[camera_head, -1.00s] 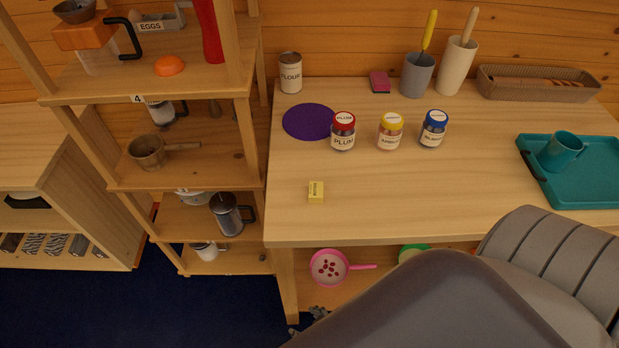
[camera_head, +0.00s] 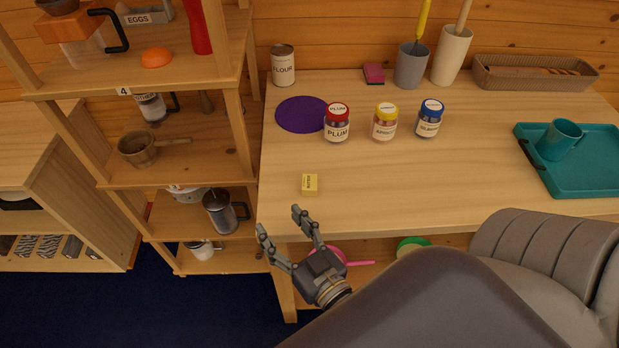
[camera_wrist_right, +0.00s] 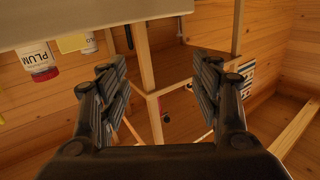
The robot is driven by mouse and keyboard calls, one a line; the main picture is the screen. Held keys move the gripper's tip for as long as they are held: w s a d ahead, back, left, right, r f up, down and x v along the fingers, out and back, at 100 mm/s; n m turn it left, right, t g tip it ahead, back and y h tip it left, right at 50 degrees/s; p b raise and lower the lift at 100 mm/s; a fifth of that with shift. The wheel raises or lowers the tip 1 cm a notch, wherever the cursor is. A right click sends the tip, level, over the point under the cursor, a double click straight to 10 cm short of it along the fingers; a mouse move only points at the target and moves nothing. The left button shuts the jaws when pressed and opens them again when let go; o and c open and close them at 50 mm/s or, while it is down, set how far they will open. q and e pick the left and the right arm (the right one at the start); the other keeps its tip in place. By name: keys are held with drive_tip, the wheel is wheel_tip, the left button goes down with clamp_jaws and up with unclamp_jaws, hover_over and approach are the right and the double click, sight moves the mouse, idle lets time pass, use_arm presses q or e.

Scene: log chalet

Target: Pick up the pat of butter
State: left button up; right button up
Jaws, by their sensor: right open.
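The pat of butter (camera_head: 310,184) is a small yellow block with a label, lying on the light wooden table (camera_head: 400,190) near its front left part. My right gripper (camera_head: 280,221) is open and empty, in front of the table's front edge, below and left of the butter in the head view. In the right wrist view its two fingers (camera_wrist_right: 157,68) stand wide apart with nothing between them. A yellow patch (camera_wrist_right: 72,42), likely the butter, shows at upper left there, beside the plum jar (camera_wrist_right: 40,62), which appears upside down. My left gripper is not in view.
Plum (camera_head: 337,124), yellow-lidded (camera_head: 384,123) and blue-lidded (camera_head: 429,119) jars stand behind the butter, near a purple round mat (camera_head: 298,115). A teal tray (camera_head: 583,178) with a mug lies at right. A wooden shelf unit (camera_head: 180,172) stands close at left. Table around the butter is clear.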

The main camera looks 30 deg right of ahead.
sight(311, 190)
drive_tip(key=s+d+m+h, duration=0.1)
drive_tip(key=d+h, duration=0.1)
drive_tip(key=s+d+f+m+h, duration=0.1)
drive_tip(key=d+h, duration=0.1)
drive_tip(key=s+d+f+m+g+h, duration=0.1)
drive_tip(key=d+h, duration=0.1)
drive_tip(key=d, duration=0.1)
drive_tip(key=shift+d+f, duration=0.1)
drive_tip(key=shift+f, duration=0.15)
drive_tip(key=shift+d+m, duration=0.25)
drive_tip(key=shift+m, duration=0.05)
drive_tip(key=p+x, duration=0.1)
drive_tip(key=x, duration=0.4)
drive_tip(key=shift+w+d+f, duration=0.1)
drive_tip(key=shift+d+f, duration=0.05)
drive_tip(key=shift+p+x, duration=0.55)
drive_tip(key=shift+x, duration=2.1)
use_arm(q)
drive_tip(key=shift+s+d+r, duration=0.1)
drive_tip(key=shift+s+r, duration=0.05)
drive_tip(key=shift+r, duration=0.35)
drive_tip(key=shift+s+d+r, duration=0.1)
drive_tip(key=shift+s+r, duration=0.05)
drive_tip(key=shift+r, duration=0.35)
use_arm(e)
drive_tip(key=shift+d, duration=0.1)
drive_tip(key=shift+c, duration=0.5)
drive_tip(key=c, duration=1.1)
